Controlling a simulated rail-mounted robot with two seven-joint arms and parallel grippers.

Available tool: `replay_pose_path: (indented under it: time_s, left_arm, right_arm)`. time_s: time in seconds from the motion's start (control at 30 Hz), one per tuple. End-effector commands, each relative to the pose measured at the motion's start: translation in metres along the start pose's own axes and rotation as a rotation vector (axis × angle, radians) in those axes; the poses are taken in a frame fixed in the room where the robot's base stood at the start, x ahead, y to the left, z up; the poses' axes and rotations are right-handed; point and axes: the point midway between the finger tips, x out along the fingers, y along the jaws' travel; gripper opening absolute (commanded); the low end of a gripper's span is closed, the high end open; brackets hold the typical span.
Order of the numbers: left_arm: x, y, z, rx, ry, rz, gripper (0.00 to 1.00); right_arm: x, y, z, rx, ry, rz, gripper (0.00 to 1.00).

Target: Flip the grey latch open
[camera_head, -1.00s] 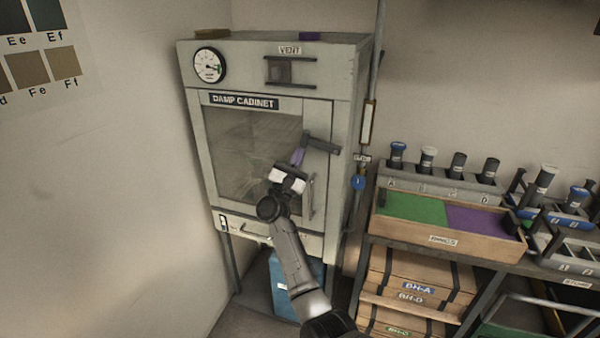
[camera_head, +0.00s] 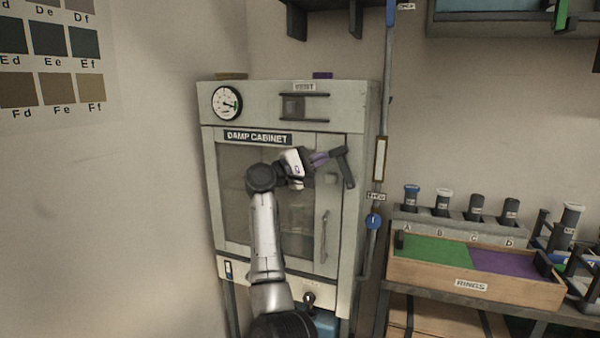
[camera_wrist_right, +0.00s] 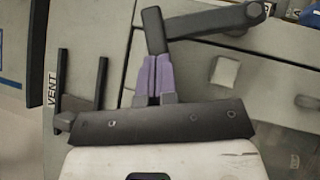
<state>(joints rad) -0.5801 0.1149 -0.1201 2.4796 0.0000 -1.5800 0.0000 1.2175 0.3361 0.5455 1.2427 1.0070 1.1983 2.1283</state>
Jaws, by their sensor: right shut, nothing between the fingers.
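The grey latch (camera_head: 346,168) is a dark bar with a crosswise grip, high on the right side of the damp cabinet's front. Its bar stands nearly upright, with the grip at the top end. My right gripper (camera_head: 325,157) is shut and empty, with its purple fingers at the grip from the left. In the right wrist view, the latch (camera_wrist_right: 205,21) runs off to the right, and the closed fingertips (camera_wrist_right: 153,58) meet or nearly meet the grip's near end. Whether they touch is unclear. My left gripper is not in view.
The damp cabinet (camera_head: 211,190) has a glass door with an upright handle (camera_head: 324,237) below the latch. A vent slider (camera_head: 304,107) and a gauge (camera_head: 227,102) sit above. A pole (camera_head: 381,160) stands close on the right, then a rings tray (camera_head: 430,272) on a bench.

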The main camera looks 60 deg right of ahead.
Motion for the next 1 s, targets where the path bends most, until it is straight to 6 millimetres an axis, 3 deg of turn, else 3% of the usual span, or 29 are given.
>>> replay_pose_path:
  time_s: [0.1,0.4,1.0]
  left_arm:
    - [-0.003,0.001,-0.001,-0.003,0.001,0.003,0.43]
    - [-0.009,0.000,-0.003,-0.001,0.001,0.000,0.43]
    - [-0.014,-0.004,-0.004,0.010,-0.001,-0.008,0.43]
  right_arm:
    - [0.014,0.005,0.010,0.077,-0.008,-0.082,0.00]
    - [0.030,0.011,0.026,0.239,-0.009,-0.244,0.00]
    - [0.043,0.011,0.038,0.369,-0.009,-0.372,0.00]
